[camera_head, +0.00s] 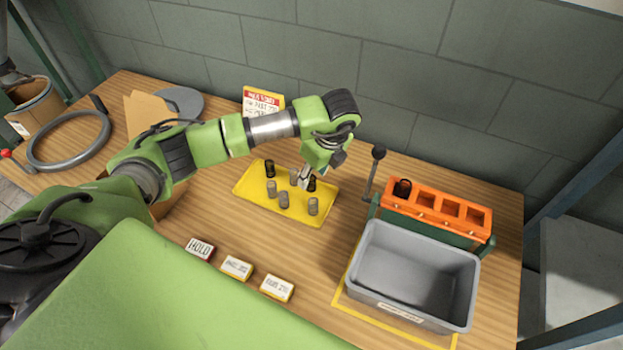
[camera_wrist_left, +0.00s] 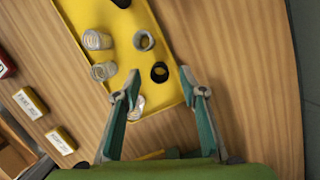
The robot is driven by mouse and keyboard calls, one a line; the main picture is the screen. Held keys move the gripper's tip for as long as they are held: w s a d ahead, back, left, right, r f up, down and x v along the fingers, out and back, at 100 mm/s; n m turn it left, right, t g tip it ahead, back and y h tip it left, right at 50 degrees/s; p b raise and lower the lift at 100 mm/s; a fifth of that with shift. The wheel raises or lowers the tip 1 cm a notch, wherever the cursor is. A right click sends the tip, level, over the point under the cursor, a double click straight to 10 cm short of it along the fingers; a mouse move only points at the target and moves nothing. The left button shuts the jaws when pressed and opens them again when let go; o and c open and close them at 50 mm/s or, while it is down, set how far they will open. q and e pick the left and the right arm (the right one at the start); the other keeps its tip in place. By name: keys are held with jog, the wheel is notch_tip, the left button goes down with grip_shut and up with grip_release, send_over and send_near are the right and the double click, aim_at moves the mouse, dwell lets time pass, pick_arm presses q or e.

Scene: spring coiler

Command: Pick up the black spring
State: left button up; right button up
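A black spring (camera_head: 311,184) stands on the yellow tray (camera_head: 246,187), partly hidden by my left gripper (camera_head: 304,181). In the left wrist view this black spring (camera_wrist_left: 159,72) shows as a dark ring between the open fingertips of the left gripper (camera_wrist_left: 160,78), with gaps on both sides. Another black spring (camera_head: 269,168) stands at the tray's back left. It shows at the top edge of the wrist view (camera_wrist_left: 122,3). A third black spring (camera_head: 402,188) sits in the leftmost slot of the orange rack (camera_head: 438,204). My right gripper is not visible.
Several grey springs (camera_head: 313,206) share the tray close to the gripper. A lever (camera_head: 374,172) rises beside the rack, and a grey bin (camera_head: 413,278) stands in front of it. Label blocks (camera_head: 237,267) lie at the front. A sign (camera_head: 263,103) stands behind the arm.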

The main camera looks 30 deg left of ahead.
pick_arm(q)
jog(key=shift+x, duration=1.4)
jog(key=shift+r, duration=0.1)
grip_shut()
